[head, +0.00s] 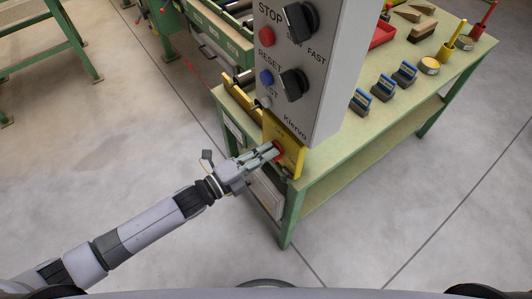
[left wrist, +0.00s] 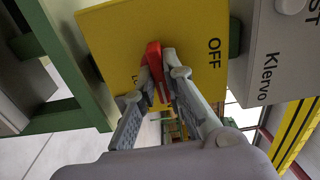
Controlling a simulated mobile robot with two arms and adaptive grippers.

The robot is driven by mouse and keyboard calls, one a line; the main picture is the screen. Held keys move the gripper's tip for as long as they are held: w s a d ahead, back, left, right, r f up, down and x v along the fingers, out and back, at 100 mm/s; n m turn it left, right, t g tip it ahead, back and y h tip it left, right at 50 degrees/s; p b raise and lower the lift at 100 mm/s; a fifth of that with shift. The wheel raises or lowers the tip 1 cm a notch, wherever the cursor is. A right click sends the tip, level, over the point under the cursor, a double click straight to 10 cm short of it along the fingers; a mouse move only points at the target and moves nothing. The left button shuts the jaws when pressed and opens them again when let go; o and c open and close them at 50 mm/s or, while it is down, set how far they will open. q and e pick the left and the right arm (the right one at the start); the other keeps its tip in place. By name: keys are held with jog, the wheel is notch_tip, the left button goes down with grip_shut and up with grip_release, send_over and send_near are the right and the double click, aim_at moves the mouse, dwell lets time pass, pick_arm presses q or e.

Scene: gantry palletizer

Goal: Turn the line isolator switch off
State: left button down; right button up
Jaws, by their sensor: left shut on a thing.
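The line isolator switch is a yellow plate (head: 292,161) with a red handle (head: 279,149), mounted low below the grey control panel. In the left wrist view, the plate (left wrist: 195,30) fills the upper middle and reads OFF to the right of the red handle (left wrist: 154,55). Another label left of the handle is mostly hidden. My left gripper (head: 271,153) reaches in from the left, and its fingers (left wrist: 153,83) are shut on the red handle, one on each side. I cannot tell exactly which mark the handle points to. My right gripper is not in view.
The grey control panel (head: 325,90) stands above the switch, with black knobs, a red STOP button (head: 267,37) and a blue RESET button (head: 266,77). A green table (head: 340,160) behind it carries several tools and blocks.

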pick_arm(q)
jog(key=shift+n+p, duration=0.75)
jog(key=shift+n, duration=8.05)
jog(key=shift+f, duration=0.1)
jog(key=c, duration=1.7)
grip_release()
jog(key=shift+o, duration=0.2)
